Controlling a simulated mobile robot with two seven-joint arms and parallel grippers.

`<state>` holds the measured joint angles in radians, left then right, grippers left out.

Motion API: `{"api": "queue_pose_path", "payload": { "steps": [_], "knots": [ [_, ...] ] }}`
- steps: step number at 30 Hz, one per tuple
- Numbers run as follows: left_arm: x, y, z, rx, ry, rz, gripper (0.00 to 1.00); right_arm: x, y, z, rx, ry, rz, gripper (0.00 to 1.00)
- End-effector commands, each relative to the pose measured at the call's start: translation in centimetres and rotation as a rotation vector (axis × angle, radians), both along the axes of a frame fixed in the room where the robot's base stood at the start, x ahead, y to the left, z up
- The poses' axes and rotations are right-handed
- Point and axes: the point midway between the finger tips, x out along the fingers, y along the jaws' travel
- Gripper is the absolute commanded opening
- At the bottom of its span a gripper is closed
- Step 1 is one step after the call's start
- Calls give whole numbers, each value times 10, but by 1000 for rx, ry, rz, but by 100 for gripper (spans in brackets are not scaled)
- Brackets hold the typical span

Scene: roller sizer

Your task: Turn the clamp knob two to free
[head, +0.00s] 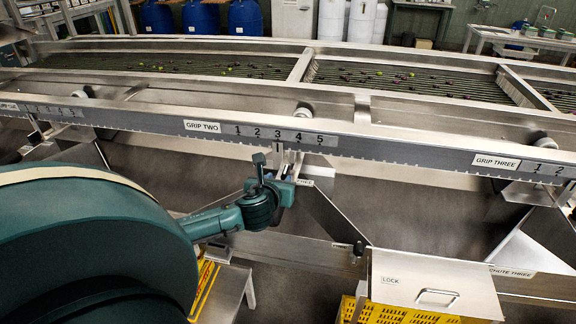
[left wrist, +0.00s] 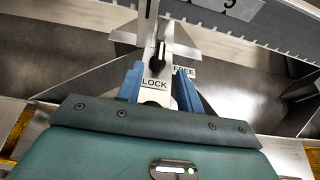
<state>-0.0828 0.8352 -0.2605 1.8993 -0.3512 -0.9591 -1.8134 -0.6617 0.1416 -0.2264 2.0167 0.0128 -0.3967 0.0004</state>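In the head view my left gripper (head: 287,184) is at the clamp below the "GRIP TWO" scale (head: 270,132), under the numeral 3. It hides most of the clamp there. In the left wrist view the two blue fingers of the left gripper (left wrist: 160,88) stand apart, one on each side of the clamp plate (left wrist: 154,84) marked "LOCK". A "FREE" label (left wrist: 184,71) is just right of it. A dark slot or lever (left wrist: 160,54) shows above "LOCK". The knob itself is mostly hidden, and I cannot tell whether the fingers touch it. My right gripper is not in view.
A long steel sizer rail (head: 400,150) runs across, with a "GRIP THREE" scale (head: 497,162) at right. Sloped steel chutes hang below it. A lidded box (head: 432,283) marked "LOCK" sits above a yellow crate (head: 400,314) at lower right.

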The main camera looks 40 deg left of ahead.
Motion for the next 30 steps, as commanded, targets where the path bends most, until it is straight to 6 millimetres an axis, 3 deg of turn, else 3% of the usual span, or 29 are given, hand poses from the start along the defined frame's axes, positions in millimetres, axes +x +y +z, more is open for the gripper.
{"api": "queue_pose_path", "payload": {
  "steps": [15,21,30],
  "knots": [
    [78,42,-37,-5,-2,1,36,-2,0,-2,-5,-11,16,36],
    [92,49,-44,-4,-1,-1,36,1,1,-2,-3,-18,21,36],
    [94,51,-45,-3,0,-1,36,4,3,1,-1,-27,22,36]
  ]
}}
